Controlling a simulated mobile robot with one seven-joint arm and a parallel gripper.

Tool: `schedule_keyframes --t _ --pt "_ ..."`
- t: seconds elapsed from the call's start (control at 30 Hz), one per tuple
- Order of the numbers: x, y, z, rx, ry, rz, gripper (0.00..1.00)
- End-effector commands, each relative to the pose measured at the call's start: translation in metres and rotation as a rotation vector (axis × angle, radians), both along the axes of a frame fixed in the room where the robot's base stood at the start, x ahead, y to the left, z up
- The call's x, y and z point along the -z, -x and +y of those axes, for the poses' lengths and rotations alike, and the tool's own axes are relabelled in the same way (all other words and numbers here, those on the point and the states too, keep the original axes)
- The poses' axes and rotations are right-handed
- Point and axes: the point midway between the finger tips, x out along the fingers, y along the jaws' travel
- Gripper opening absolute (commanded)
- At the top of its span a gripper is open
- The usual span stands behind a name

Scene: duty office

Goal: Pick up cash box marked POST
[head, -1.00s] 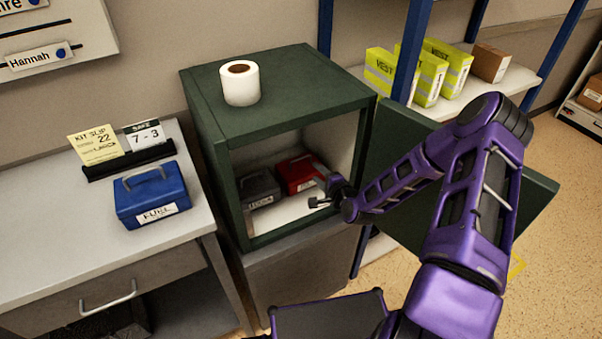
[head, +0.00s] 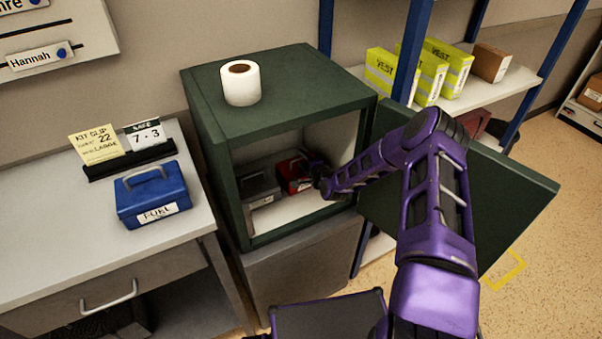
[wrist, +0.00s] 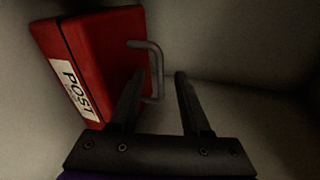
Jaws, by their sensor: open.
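The red cash box (wrist: 88,62) bears a white label reading POST in the wrist view, with a grey handle (wrist: 157,72) on its lid. In the head view the red box (head: 291,174) stands inside the open green safe (head: 222,190), partly hidden by my arm. My gripper (wrist: 155,88) is open, its two fingers apart near the handle. The left finger overlaps the box side and handle in the picture; the right finger is on the other side of the handle. I cannot tell whether they touch. In the head view my gripper is inside the safe, its fingers hardly visible.
A dark grey cash box (head: 259,187) stands left of the red one. The safe door (head: 500,190) is open to the right, behind my arm. A paper roll (head: 241,83) stands on the safe. A blue FUEL box (head: 152,195) sits on the left desk (head: 60,225).

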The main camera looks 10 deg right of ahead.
Motion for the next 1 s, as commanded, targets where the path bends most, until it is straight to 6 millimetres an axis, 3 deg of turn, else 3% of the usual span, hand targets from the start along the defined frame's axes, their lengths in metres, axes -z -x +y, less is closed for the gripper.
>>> schedule_keyframes --t 0.2,0.47,1.0 --pt "0.0002 -0.0001 0.0002 0.0 0.0 0.0 0.45" --pt "0.0 0.0 0.0002 0.0 0.0 0.0 0.0" --pt "-0.0004 -0.0001 0.0002 0.001 -0.002 -0.001 0.0"
